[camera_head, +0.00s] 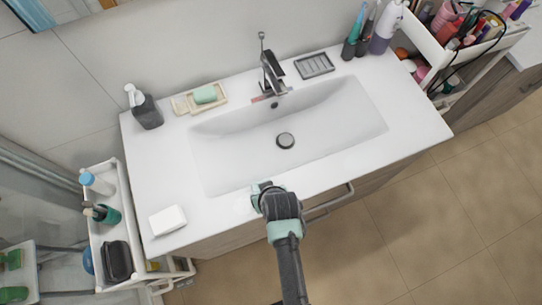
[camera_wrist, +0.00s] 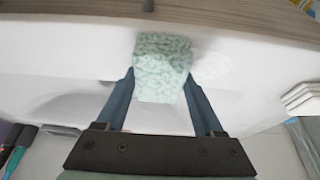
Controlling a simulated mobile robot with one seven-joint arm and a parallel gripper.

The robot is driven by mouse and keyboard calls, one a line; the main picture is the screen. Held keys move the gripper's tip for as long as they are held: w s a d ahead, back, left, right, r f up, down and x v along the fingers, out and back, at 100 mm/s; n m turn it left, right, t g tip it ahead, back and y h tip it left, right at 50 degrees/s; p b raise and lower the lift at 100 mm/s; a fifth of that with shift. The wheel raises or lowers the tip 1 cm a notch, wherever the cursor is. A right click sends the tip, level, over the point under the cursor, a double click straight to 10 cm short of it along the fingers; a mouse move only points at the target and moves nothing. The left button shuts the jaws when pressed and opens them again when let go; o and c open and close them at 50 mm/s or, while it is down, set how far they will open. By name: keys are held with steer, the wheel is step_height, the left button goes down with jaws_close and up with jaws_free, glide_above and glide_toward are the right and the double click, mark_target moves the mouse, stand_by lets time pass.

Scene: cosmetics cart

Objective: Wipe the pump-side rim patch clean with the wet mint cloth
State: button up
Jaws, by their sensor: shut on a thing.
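My gripper (camera_head: 263,191) is at the front rim of the white sink, left of its middle. In the wrist view my gripper (camera_wrist: 160,88) is shut on the fluffy mint cloth (camera_wrist: 163,62), which is bunched between the two blue fingers. The cloth is mostly hidden by my gripper in the head view. A faint whitish patch (camera_wrist: 210,67) lies on the rim beside the cloth; it also shows faintly left of my gripper in the head view (camera_head: 242,204). I cannot tell whether the cloth touches the rim. The dark pump bottle (camera_head: 147,111) stands at the back left.
A white folded stack (camera_head: 168,220) sits at the front left corner. A soap dish (camera_head: 183,104) with a green bar is near the pump. A reddish mark (camera_head: 262,98) lies by the tap (camera_head: 271,75). Carts (camera_head: 99,215) (camera_head: 426,42) flank the counter. The basin is empty.

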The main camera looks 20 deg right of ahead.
mark_target(239, 202)
steer(key=shift+a+p, duration=0.7)
steer(key=shift+a, duration=3)
steer(key=shift+d, duration=4.8)
step_height(239, 202, up, 7)
steer(key=p, duration=0.7)
steer(key=shift+r, duration=0.1)
